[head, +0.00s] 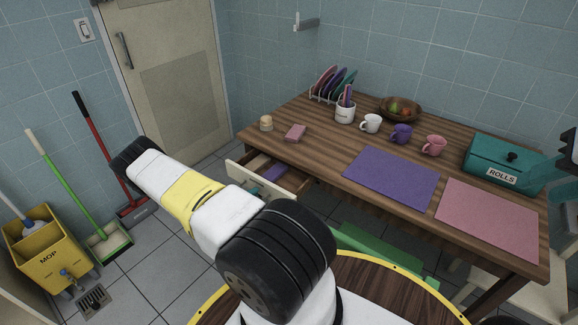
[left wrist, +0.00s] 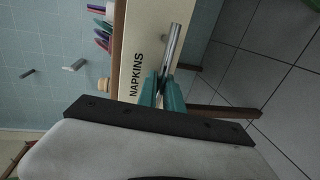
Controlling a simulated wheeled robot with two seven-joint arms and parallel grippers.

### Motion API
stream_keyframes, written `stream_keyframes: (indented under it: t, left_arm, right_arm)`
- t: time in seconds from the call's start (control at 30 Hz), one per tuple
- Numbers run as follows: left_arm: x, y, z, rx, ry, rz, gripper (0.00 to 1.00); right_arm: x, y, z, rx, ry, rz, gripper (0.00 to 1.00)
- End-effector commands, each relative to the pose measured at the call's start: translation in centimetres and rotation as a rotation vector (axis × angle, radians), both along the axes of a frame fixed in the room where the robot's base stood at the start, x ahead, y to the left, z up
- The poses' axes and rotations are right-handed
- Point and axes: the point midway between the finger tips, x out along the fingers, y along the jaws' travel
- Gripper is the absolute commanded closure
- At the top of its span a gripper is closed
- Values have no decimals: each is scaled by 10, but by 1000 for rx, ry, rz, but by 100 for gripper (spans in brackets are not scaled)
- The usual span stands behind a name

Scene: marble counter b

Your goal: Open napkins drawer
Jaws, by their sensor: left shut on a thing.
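The napkins drawer's cream front (head: 270,182) stands out from the left part of the wooden table, and the drawer is partly open. In the left wrist view the drawer front (left wrist: 143,35) carries the label NAPKINS and a metal bar handle (left wrist: 174,42). My left gripper (left wrist: 162,88) has its teal fingers shut on this handle. In the head view my left gripper (head: 252,189) is mostly hidden behind my arm.
On the wooden table are a pink sponge (head: 295,132), a utensil pot (head: 345,113), several mugs, purple (head: 392,178) and pink (head: 487,218) mats, and a teal ROLLS box (head: 505,165). A mop bucket (head: 45,262) stands at left. Tiled floor is clear left of the drawer.

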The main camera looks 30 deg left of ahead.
Motion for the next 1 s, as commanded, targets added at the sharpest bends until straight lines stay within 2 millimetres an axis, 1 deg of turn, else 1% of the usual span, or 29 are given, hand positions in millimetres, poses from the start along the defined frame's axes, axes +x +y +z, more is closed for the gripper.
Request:
stream_keyframes:
  t: [0.03,0.1,0.3,0.4,0.6,0.97,1.0]
  left_arm:
    - [-14,1,-1,-1,3,2,100]
    - [-29,2,-1,-1,4,2,100]
    - [-61,4,-1,-1,4,-1,100]
    - [-72,5,-1,-2,2,0,100]
    - [-82,6,-1,-1,3,-3,100]
    - [-83,6,-1,-1,3,-3,100]
    - [-83,6,-1,-1,3,-3,87]
  right_arm:
    - [0,0,0,0,0,0,64]
    - [0,0,0,0,0,0,64]
    - [0,0,0,0,0,0,64]
    - [0,0,0,0,0,0,64]
    - [0,0,0,0,0,0,64]
    - [0,0,0,0,0,0,64]
    - [0,0,0,0,0,0,64]
